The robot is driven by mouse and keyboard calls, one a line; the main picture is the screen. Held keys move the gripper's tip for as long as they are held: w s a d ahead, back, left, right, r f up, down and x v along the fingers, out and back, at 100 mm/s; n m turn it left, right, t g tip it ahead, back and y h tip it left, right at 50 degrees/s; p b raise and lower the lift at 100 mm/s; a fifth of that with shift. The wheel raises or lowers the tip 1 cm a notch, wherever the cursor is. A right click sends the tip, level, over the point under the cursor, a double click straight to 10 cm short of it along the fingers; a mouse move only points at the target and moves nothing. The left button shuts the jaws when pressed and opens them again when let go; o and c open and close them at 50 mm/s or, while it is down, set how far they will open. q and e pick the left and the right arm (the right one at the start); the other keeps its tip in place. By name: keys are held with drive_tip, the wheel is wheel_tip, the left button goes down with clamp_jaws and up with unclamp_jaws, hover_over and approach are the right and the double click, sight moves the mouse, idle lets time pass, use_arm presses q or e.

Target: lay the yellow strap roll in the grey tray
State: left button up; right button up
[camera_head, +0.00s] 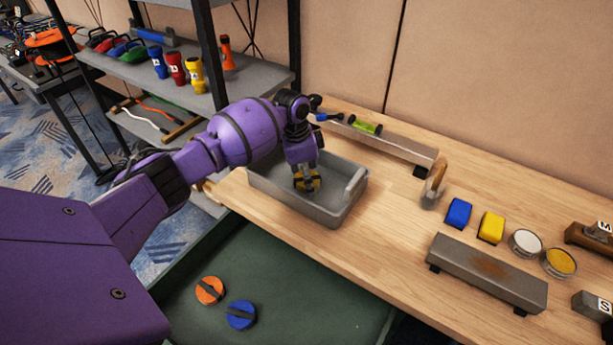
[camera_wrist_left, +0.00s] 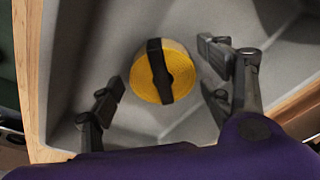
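The yellow strap roll (camera_wrist_left: 176,62) has a black band across it. It is inside the grey tray (camera_wrist_left: 75,75), apparently on the tray floor, seen face-on in the left wrist view. In the head view the roll (camera_head: 312,184) is partly hidden by my left gripper (camera_head: 306,178), which reaches down into the tray (camera_head: 335,213). In the left wrist view my left gripper (camera_wrist_left: 160,78) has its fingers spread on either side of the roll, with visible gaps. My right gripper is not in view.
An orange roll (camera_head: 210,290) and a blue roll (camera_head: 241,315) lie in the green bin (camera_head: 290,275) in front of the table. A grey bar (camera_head: 487,272), a blue block (camera_head: 458,213) and a yellow block (camera_head: 491,227) stand to the right. A shelf (camera_head: 190,85) stands behind my left arm.

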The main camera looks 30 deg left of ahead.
sight(300, 180)
use_arm(q)
wheel_tip(300, 180, up, 12)
drive_tip(key=s+a+p, duration=0.1)
drive_tip(key=shift+a, duration=0.2)
idle(0.3)
idle(0.5)
